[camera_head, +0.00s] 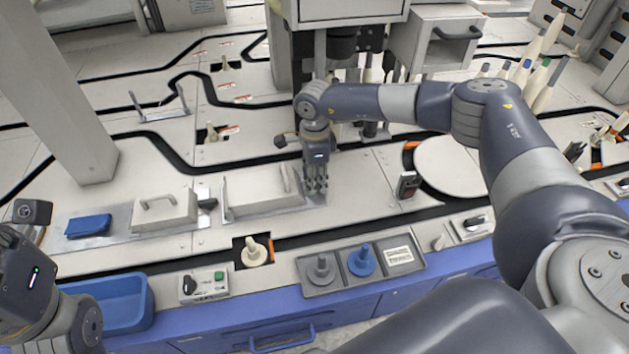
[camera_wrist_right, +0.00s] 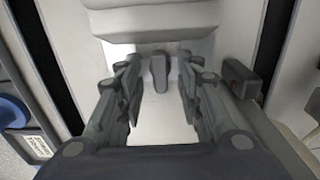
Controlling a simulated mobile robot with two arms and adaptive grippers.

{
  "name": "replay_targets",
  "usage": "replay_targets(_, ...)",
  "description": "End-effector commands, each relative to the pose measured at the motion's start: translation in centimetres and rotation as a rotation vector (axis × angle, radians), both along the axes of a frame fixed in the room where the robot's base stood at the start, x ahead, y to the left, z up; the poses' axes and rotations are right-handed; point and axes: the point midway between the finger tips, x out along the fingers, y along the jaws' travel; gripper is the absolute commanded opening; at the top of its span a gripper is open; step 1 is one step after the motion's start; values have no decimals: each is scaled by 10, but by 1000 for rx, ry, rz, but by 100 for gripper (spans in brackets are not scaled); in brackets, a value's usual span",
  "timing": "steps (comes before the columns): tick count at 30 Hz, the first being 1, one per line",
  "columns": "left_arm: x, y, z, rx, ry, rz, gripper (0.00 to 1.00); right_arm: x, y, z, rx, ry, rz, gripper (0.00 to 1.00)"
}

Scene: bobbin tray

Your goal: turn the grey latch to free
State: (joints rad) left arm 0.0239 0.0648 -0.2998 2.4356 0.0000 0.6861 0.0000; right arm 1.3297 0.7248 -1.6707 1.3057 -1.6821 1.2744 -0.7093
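The grey latch (camera_wrist_right: 160,72) is a small dark grey lever in the right wrist view, at the edge of a pale cover (camera_wrist_right: 155,20). In the head view this cover (camera_head: 258,192) lies on the bench, and my gripper hides much of its right end. My right gripper (camera_head: 317,187) points down there. In the right wrist view its fingers (camera_wrist_right: 160,95) are spread on either side of the latch, with gaps between. The latch looks in line with the fingers' direction. Of my left arm, only part shows at the lower left edge; its fingers are out of view.
A small dark box (camera_head: 407,184) stands right of my right gripper. A tray (camera_head: 320,290) with a grey and a blue bobbin lies at the front. A second cover with a handle (camera_head: 163,210) is to the left. A blue bin (camera_head: 122,300) is at front left.

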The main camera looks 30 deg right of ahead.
Motion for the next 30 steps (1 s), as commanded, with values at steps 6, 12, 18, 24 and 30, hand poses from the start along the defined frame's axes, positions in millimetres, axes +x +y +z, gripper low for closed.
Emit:
replay_targets(6, 0, 0, 1, 0, -4, 0, 40, 0, 0, -2, 0, 0, 0, 33)
replay_targets(12, 0, 0, 1, 0, -4, 0, 40, 0, 0, -2, 0, 0, 0, 6)
replay_targets(18, -1, 0, 1, 1, -4, 0, 40, 0, 0, -2, 0, 1, 1, 0)
replay_targets(24, -1, 0, 3, -1, -5, 0, 40, 0, 0, -1, 0, 1, 20, 0)
replay_targets(30, -1, 1, 4, -4, 4, -2, 40, -1, 0, -1, 0, 2, 101, 0)
